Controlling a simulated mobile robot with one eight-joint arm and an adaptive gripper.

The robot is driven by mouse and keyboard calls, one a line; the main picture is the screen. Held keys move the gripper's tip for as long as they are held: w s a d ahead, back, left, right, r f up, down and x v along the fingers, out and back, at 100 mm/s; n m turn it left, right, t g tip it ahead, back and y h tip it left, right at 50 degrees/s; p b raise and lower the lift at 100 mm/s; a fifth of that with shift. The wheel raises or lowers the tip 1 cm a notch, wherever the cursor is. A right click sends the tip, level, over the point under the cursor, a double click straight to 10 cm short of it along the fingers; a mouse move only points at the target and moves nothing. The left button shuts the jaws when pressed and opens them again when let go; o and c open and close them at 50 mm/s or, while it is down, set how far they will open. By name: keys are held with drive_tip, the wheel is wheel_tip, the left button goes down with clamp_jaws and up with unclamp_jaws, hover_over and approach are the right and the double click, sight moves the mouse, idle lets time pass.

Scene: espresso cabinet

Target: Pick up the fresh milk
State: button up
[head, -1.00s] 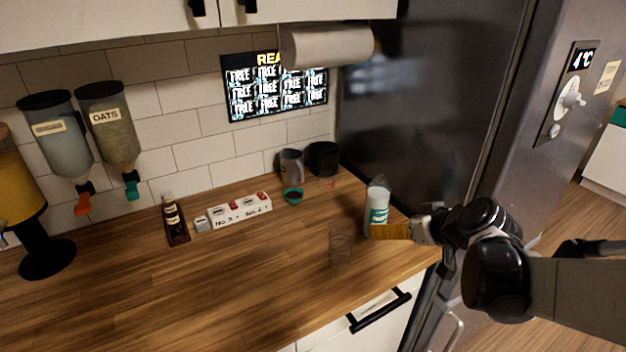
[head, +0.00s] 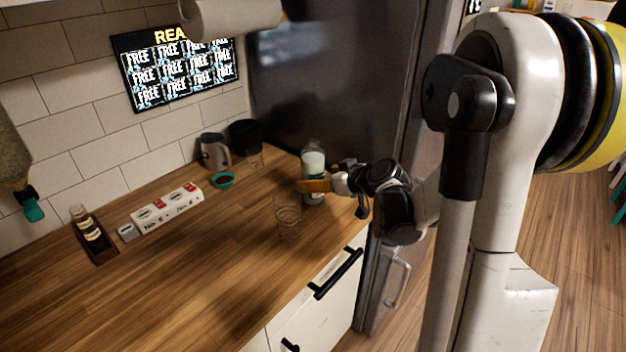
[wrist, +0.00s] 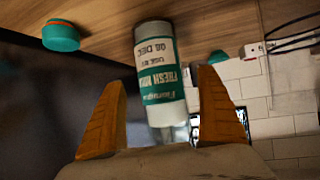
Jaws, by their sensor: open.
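The fresh milk is a clear bottle with white contents and a teal and white label. It stands upright on the wooden counter near its right end, beside the dark fridge, in the head view (head: 313,162). In the wrist view the milk (wrist: 161,75) lies between the two orange fingers, its label reading "FRESH MILK". My gripper (head: 318,186) is at the bottle from the right in the head view. In the wrist view my gripper (wrist: 162,92) is open, with gaps visible on both sides of the bottle. One finger is partly hidden in the head view.
An empty clear glass (head: 288,218) stands in front of the bottle. The dark fridge (head: 330,80) stands close behind.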

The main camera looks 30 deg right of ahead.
sight(313, 166)
drive_tip(key=b+x, duration=0.1)
drive_tip(key=x, duration=0.2)
drive_tip(key=shift+w+f, duration=0.15)
drive_tip(key=shift+c, duration=0.2)
drive_tip(key=c, duration=1.5)
drive_tip(key=shift+o, duration=0.2)
drive_tip(key=shift+r, duration=0.25)
drive_tip(key=shift+r+p, duration=1.25)
drive_tip(key=shift+r, duration=0.6)
drive_tip(key=s+d+r+p, duration=0.4)
drive_tip(key=d+r, duration=0.3)
drive_tip(key=d, duration=0.3)
drive_tip(key=shift+s+d, duration=0.25)
drive_tip(key=shift+s, duration=0.1)
